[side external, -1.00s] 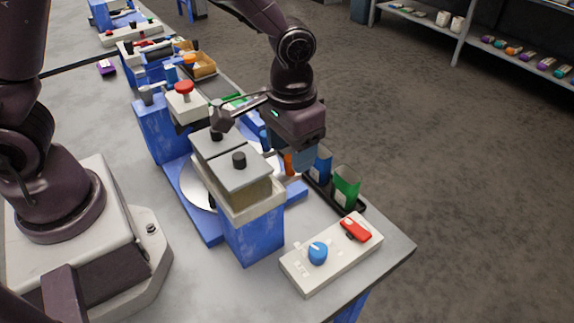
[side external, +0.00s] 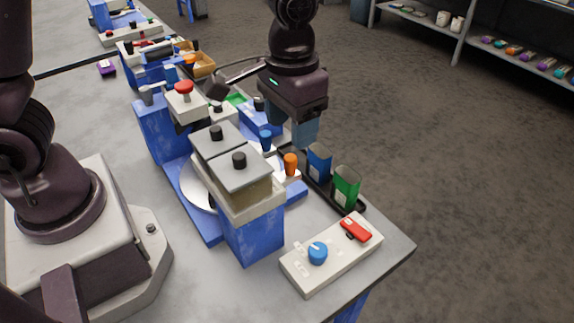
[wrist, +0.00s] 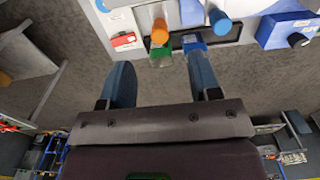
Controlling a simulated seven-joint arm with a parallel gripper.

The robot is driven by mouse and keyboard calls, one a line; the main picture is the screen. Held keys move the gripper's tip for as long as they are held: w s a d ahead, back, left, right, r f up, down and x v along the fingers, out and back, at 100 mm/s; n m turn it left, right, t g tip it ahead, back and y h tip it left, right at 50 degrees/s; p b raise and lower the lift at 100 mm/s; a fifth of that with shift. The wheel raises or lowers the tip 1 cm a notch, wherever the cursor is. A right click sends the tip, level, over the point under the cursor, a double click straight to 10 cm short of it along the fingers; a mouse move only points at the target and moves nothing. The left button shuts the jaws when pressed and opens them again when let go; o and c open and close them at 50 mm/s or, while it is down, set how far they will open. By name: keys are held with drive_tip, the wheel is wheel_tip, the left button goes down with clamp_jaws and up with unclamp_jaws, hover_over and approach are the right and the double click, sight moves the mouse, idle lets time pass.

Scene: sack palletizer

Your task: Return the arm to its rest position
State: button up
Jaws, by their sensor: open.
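My gripper (side external: 304,133) hangs with its fingers down above the far edge of the table, beyond the blue and white machine. Its fingers are apart with nothing between them in the wrist view (wrist: 160,68). A blue container (side external: 319,165) and a green container (side external: 346,188) stand upright in a black tray (side external: 318,189) below and to the right of it. The wrist view also shows the green container (wrist: 161,56) and the blue container (wrist: 194,42) beyond the fingertips.
The machine has a grey-lidded hopper (side external: 245,175), an orange knob (side external: 290,164) and a blue knob (side external: 265,140). A control box (side external: 318,262) with a blue dial and red switch sits at the near right corner. Open floor (side external: 450,170) lies right of the table.

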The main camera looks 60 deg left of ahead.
drive_tip(key=shift+m+t, duration=0.6)
drive_tip(key=shift+m, duration=0.1)
drive_tip(key=s+a+r, duration=0.1)
drive_tip(key=s, duration=0.1)
drive_tip(key=s+a+r, duration=0.4)
drive_tip(key=shift+s+a+r, duration=0.2)
drive_tip(key=shift+s, duration=0.1)
drive_tip(key=s+a+r+n+t, duration=0.1)
drive_tip(key=s+a+r+t, duration=0.3)
drive_tip(key=s+r, duration=0.3)
drive_tip(key=shift+s+a, duration=0.2)
drive_tip(key=shift+a, duration=0.6)
